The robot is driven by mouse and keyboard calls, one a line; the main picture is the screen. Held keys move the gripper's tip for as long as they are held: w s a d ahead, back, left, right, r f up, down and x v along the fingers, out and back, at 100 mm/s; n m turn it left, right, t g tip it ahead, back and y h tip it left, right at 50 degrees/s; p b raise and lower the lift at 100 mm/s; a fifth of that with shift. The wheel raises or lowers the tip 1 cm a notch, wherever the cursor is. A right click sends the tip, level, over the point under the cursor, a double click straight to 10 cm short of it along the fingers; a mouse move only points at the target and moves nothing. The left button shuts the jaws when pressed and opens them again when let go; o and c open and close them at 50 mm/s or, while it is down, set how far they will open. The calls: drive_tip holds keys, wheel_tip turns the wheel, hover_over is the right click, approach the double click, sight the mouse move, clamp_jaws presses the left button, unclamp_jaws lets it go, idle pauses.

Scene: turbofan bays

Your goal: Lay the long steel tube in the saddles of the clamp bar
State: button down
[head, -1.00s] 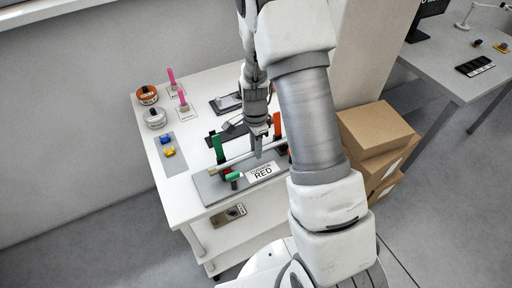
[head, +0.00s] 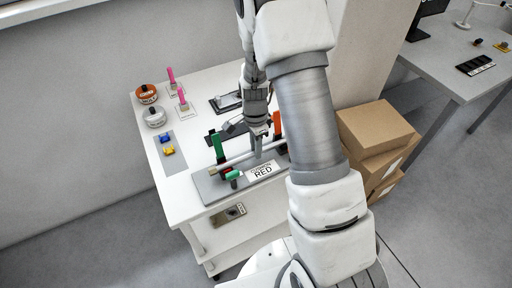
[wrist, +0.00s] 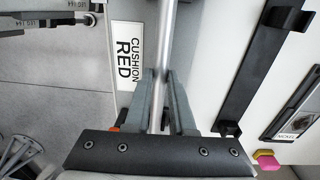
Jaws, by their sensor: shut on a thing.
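The long steel tube (head: 236,160) is a thin bright rod lying above or along the grey plate of the clamp bar (head: 206,190). My gripper (head: 258,153) points down and is shut on the tube near its middle. The wrist view shows the tube (wrist: 166,40) running between my two fingers (wrist: 162,103). A green upright (head: 218,147) and an orange upright (head: 278,124) stand near the tube's two ends. A green-ended part (head: 234,175) sits at the front left. My gripper hides part of the tube, and I cannot tell whether it touches the saddles.
A "CUSHION RED" label (head: 262,170) lies on the plate's front. A dark bar (wrist: 255,65) runs beside the tube. Pink posts (head: 183,99), round tins (head: 147,94) and blue and yellow pieces (head: 168,151) are on the table's left. Cardboard boxes (head: 375,135) stand right.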

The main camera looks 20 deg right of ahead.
drive_tip(key=shift+f, duration=0.15)
drive_tip(key=shift+c, duration=1.4)
unclamp_jaws()
drive_tip(key=shift+r+p, duration=2.4)
drive_tip(key=shift+r, duration=1.1)
